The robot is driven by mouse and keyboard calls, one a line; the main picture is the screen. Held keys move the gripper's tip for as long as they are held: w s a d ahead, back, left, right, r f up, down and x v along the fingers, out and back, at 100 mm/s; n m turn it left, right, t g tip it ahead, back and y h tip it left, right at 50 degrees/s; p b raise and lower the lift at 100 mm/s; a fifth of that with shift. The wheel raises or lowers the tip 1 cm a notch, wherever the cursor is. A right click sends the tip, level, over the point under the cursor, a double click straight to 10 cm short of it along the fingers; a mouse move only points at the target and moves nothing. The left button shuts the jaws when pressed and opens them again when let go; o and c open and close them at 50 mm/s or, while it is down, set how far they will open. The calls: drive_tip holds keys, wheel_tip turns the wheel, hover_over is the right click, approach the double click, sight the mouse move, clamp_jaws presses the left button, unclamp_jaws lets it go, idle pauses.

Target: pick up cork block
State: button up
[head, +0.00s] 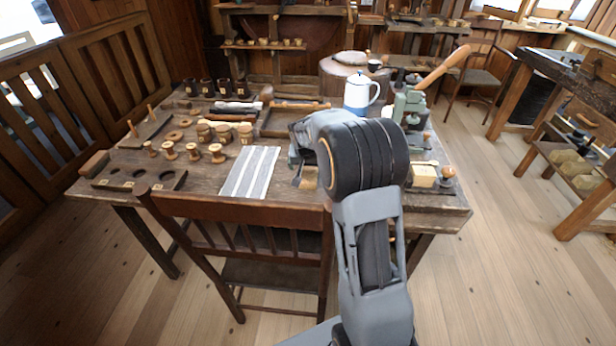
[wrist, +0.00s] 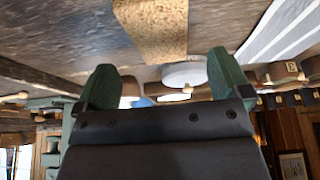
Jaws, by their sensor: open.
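The cork block (wrist: 155,28) is a speckled tan block on the dark wooden table, at the top of the wrist view, where the scene appears upside down. In the head view a small part of the cork block (head: 309,178) shows beside my arm, near the table's front edge. My gripper (wrist: 163,78) has two green fingers spread wide with nothing between them. The block lies just beyond the fingertips, roughly in line with the gap and slightly left of its middle. In the head view my arm largely hides my gripper (head: 297,168).
A striped cloth (head: 250,172) lies left of the block. Several spools (head: 192,151) and a holed board (head: 138,178) are farther left. A white-blue pot (head: 360,93) stands behind my arm, and a yellow block (head: 424,176) lies right. A chair (head: 240,215) stands at the front.

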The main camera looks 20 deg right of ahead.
sight(308, 173)
drive_tip(key=x, duration=0.5)
drive_tip(key=c, duration=1.1)
drive_tip(key=shift+r, duration=0.45)
wheel_tip(308, 173, up, 3)
drive_tip(key=shift+f, duration=0.25)
drive_tip(key=s+r, duration=0.4)
drive_tip(key=r, duration=0.1)
drive_tip(key=shift+s+a, duration=0.2)
drive_tip(key=shift+s, duration=0.05)
drive_tip(key=s+r, duration=0.1)
drive_tip(key=s, duration=0.2)
drive_tip(key=s+r, duration=0.2)
drive_tip(key=s, duration=0.1)
drive_tip(key=s+r, duration=0.1)
drive_tip(key=s, duration=0.2)
drive_tip(key=shift+s+a+r, duration=0.3)
drive_tip(key=shift+a, duration=0.1)
